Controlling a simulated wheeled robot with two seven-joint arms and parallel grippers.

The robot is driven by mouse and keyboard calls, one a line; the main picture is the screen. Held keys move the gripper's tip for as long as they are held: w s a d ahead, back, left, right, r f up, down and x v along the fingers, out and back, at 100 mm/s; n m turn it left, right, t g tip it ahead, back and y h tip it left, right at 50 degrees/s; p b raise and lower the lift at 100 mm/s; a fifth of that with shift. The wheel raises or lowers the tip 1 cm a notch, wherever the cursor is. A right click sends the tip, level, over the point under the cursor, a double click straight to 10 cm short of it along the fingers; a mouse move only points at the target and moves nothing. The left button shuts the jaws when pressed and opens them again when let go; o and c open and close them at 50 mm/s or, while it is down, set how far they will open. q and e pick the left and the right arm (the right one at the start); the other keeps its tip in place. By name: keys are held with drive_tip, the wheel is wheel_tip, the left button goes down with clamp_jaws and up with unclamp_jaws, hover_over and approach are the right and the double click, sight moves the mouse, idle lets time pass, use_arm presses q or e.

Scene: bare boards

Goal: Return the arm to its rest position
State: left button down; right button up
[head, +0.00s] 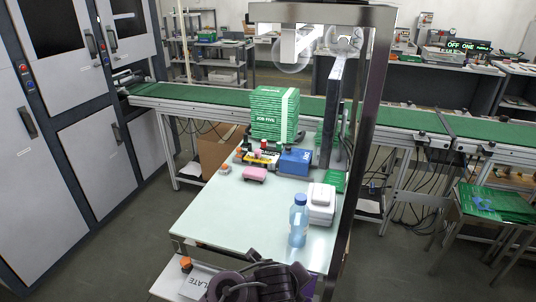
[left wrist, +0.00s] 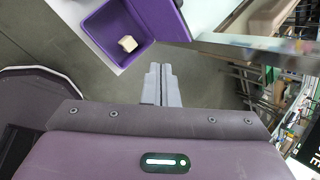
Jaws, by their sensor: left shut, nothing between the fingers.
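My left gripper (left wrist: 161,85) shows in the left wrist view with its two grey fingers together and nothing between them. It points over the grey floor, below a purple bin (left wrist: 152,58) and apart from it. In the head view, dark purple links of my own arm show at the bottom edge, in front of the work table (head: 215,215). The fingers cannot be made out there. My right gripper is in neither view.
The purple bin holds a whitish block (left wrist: 127,43). A green conveyor (head: 205,97) runs behind.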

use_arm(q)
drive_tip(key=s+a+n+g+y, duration=0.1)
drive_tip(key=s+a+n, duration=0.5)
drive_tip(key=a+n, duration=0.3)
drive_tip(key=s+a+r+n+y, duration=0.1)
drive_tip(key=s+a+n, duration=0.4)
drive_tip(key=a+n, duration=0.35)
drive_tip(key=s+a+n+g+y, duration=0.1)
drive_tip(key=s+a+n, duration=0.5)
drive_tip(key=a+n, duration=0.35)
wheel_tip(320, 180, down, 32)
drive_tip(key=s+d+f+g+b, duration=0.1)
drive_tip(key=s+g, duration=0.1)
drive_tip(key=s, duration=0.1)
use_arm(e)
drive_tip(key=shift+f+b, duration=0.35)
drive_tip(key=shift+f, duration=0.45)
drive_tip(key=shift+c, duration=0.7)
use_arm(q)
drive_tip(key=s+a+f, duration=0.1)
drive_tip(key=s+f, duration=0.7)
drive_tip(key=s, duration=0.1)
drive_tip(key=s+a+f, duration=0.2)
drive_tip(key=s+f, duration=0.6)
drive_tip(key=s, duration=0.1)
drive_tip(key=shift+s+a+f+g, duration=0.25)
drive_tip(key=shift+s+f+g, duration=0.05)
drive_tip(key=shift+g, duration=0.1)
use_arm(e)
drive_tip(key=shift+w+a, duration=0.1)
